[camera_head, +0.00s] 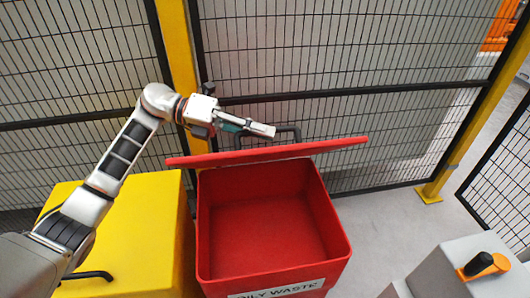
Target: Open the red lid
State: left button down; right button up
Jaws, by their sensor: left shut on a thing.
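The red lid (335,146) of the red bin (348,245) is raised and seen nearly edge-on above the bin's back rim. The bin is open, its inside looks empty, and its front label reads in part "ILY WASTE". A dark handle (298,131) shows behind the lid's upper edge. My left gripper (266,130) reaches in from the left above the lid and is shut on the handle. The lid hides part of the handle. My right gripper is not in view.
A yellow bin (130,240) with a black handle (95,275) stands left of the red bin. Black mesh fencing with yellow posts (455,150) closes off the back. A grey box with an orange and black knob (480,264) is at lower right. Grey floor (390,225) is clear right of the bin.

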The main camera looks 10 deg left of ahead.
pick_arm(q)
jog(key=w+a+r+n+h+b, duration=0.1)
jog(key=w+a+r+n+b, duration=0.1)
jog(key=w, duration=0.5)
jog(key=w+a+r+n+g+b, duration=0.1)
jog(key=w+a+r+n+b, duration=0.1)
jog(key=w+r+b, duration=0.3)
jog(key=shift+w+a+h+b, duration=0.4)
jog(key=shift+w+b, duration=0.3)
jog(key=shift+w, duration=0.55)
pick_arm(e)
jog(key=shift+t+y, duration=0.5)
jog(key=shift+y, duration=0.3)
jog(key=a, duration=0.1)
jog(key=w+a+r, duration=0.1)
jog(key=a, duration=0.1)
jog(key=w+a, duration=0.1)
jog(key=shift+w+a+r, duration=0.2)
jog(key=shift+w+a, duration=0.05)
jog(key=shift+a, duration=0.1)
pick_arm(q)
jog(key=c, duration=2.1)
grip_release()
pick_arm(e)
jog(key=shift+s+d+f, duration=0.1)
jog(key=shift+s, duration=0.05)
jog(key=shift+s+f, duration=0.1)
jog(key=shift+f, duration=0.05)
